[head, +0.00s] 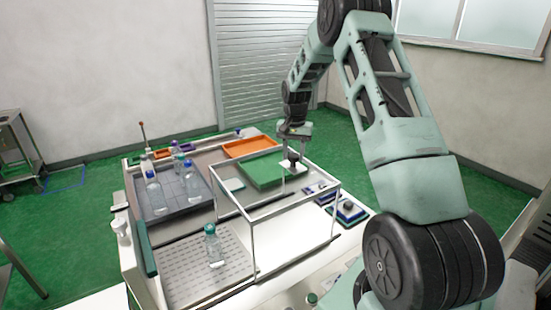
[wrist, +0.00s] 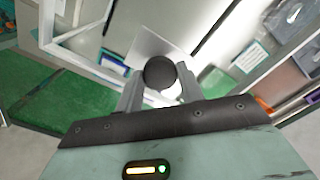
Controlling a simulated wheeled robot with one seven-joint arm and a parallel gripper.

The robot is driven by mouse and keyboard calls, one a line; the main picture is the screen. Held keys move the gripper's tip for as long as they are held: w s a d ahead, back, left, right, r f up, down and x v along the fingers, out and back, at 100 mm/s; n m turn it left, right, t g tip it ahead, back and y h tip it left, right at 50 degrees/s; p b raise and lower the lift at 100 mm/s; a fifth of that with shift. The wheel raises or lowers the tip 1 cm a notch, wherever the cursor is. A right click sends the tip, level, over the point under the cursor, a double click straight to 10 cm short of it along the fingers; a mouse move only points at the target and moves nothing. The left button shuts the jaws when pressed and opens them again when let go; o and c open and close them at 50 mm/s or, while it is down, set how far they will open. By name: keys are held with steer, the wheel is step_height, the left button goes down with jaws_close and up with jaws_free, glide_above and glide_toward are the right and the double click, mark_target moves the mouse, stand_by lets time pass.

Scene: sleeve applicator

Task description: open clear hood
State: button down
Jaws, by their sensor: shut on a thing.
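The clear hood (head: 250,217) is a see-through box with pale frame edges, in the middle of the bench in the head view. A pale plate with a dark round knob (wrist: 159,72) is at its far edge, and the frame also shows in the wrist view (wrist: 75,56). My gripper (head: 293,160) is at that far edge. In the wrist view my gripper (wrist: 160,88) has its two grey fingers on either side of the knob, shut on it. The hood looks level; I cannot tell whether its lower edge is lifted.
A bottle with a green cap (head: 213,246) stands on a perforated grey tray (head: 180,268) left of the hood. Several bottles stand in a dark tray (head: 172,207). Small blue-and-white items (head: 349,212) lie right.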

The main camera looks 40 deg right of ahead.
steer(key=shift+s+d, duration=0.15)
steer(key=shift+d, duration=0.55)
steer(key=shift+s+d, duration=0.1)
steer(key=shift+d, duration=0.55)
steer(key=c, duration=0.9)
jaws_free()
steer(key=shift+a, duration=0.1)
step_height(320, 180, up, 18)
steer(key=b, duration=0.4)
steer(key=shift+f, duration=0.25)
